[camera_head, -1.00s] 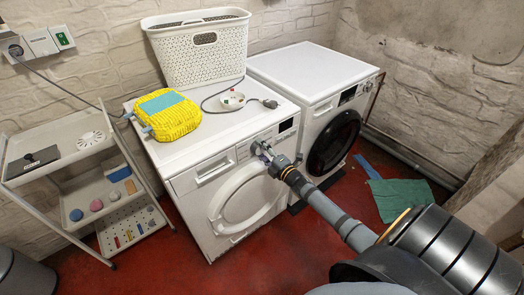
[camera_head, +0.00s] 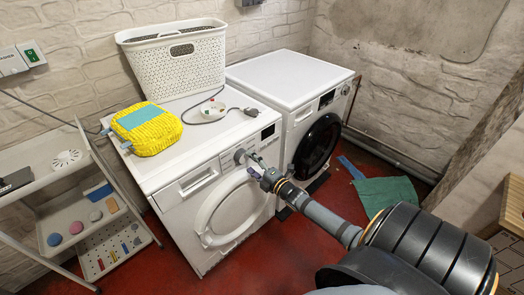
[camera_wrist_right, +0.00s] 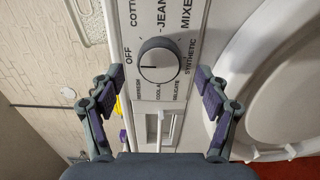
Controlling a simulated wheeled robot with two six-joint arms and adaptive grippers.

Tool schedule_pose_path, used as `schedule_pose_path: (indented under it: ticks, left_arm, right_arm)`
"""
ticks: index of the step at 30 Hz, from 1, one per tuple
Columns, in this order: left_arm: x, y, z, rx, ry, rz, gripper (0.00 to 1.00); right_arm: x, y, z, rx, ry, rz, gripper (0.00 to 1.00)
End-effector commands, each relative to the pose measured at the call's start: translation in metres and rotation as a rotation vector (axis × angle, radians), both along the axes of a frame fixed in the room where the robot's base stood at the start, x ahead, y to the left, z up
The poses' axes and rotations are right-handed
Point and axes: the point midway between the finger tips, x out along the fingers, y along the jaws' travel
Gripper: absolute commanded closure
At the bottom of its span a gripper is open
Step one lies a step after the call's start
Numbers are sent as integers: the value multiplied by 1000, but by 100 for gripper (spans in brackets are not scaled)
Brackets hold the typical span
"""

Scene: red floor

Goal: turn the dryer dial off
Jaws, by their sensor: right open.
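The dryer dial (camera_wrist_right: 160,60) is a round grey knob on the white panel of the left front-loading machine (camera_head: 195,235). In the right wrist view, the dial's dark pointer line faces left, close to the word OFF and slightly below it. Other programme names ring the dial. My right gripper (camera_wrist_right: 159,76) is open, with one finger on each side of the dial and gaps between; no contact shows. In the head view the right gripper (camera_head: 254,163) is just in front of the dial (camera_head: 239,155). My left gripper is not in view.
A second machine with a dark door (camera_head: 317,147) stands to the right. A shelf cart (camera_head: 75,215) stands left. Green cloth (camera_head: 386,191) lies on the red floor.

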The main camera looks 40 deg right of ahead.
Motion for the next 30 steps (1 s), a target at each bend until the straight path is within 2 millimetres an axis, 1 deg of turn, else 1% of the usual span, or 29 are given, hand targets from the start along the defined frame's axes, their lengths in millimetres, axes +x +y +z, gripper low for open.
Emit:
schedule_pose_path:
  ticks: [1, 6, 12, 17, 30]
  left_arm:
    - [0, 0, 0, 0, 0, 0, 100]
    - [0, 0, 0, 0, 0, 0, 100]
    - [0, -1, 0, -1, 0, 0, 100]
    - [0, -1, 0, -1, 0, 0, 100]
    - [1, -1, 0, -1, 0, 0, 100]
  right_arm:
    - [-12, -1, -2, -1, 5, 3, 24]
    - [-46, -3, -2, -3, 6, 4, 24]
    - [-76, -5, -1, -1, 4, 3, 24]
    - [-84, -6, 0, -1, 2, 1, 24]
    - [-84, -6, 0, 0, 1, 0, 24]
